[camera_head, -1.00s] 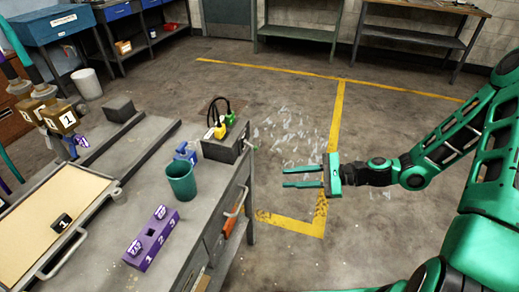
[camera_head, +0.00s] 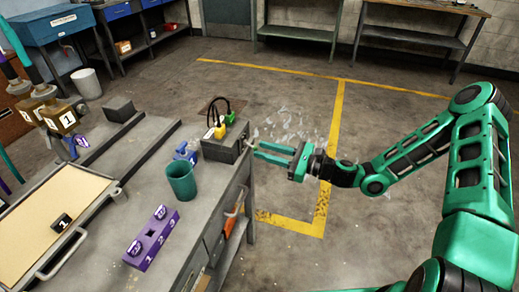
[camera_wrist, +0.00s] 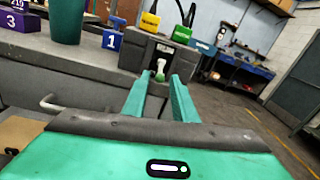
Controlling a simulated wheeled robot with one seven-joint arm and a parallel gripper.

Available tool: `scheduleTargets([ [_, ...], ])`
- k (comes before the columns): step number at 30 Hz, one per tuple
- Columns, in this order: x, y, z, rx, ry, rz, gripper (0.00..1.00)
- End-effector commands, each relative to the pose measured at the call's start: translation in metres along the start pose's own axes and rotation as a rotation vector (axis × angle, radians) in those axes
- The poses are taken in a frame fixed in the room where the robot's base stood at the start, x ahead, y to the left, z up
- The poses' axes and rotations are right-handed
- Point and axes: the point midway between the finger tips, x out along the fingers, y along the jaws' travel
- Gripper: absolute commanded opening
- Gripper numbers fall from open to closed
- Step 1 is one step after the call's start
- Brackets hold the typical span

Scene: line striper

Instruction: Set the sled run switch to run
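A dark grey switch box (camera_head: 222,147) stands at the right end of the workbench (camera_head: 140,200), with a yellow and a green plug on top. In the wrist view the lever appears between the two fingertips (camera_wrist: 159,80). I cannot tell whether either finger touches it.
A green cup (camera_head: 181,182), a blue block marked 1 (camera_wrist: 112,40) and a purple block with numbered slots (camera_head: 152,238) stand on the bench. An orange-handled tool (camera_head: 235,215) hangs at the bench side. The floor right of the bench is clear.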

Motion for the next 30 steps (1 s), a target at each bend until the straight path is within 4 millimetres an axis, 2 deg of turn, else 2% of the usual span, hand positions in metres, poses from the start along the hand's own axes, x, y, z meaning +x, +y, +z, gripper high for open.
scheduleTargets([
  [6,0.023,0.000,0.000,0.000,-0.001,0.000,0.25],
  [17,0.028,0.000,0.000,0.000,0.000,0.000,0.25],
  [21,0.028,0.000,0.000,0.000,0.001,0.000,0.00],
  [24,0.023,-0.003,-0.001,0.000,0.001,-0.003,0.00],
  [30,0.027,0.000,0.000,-0.004,0.012,0.002,0.00],
])
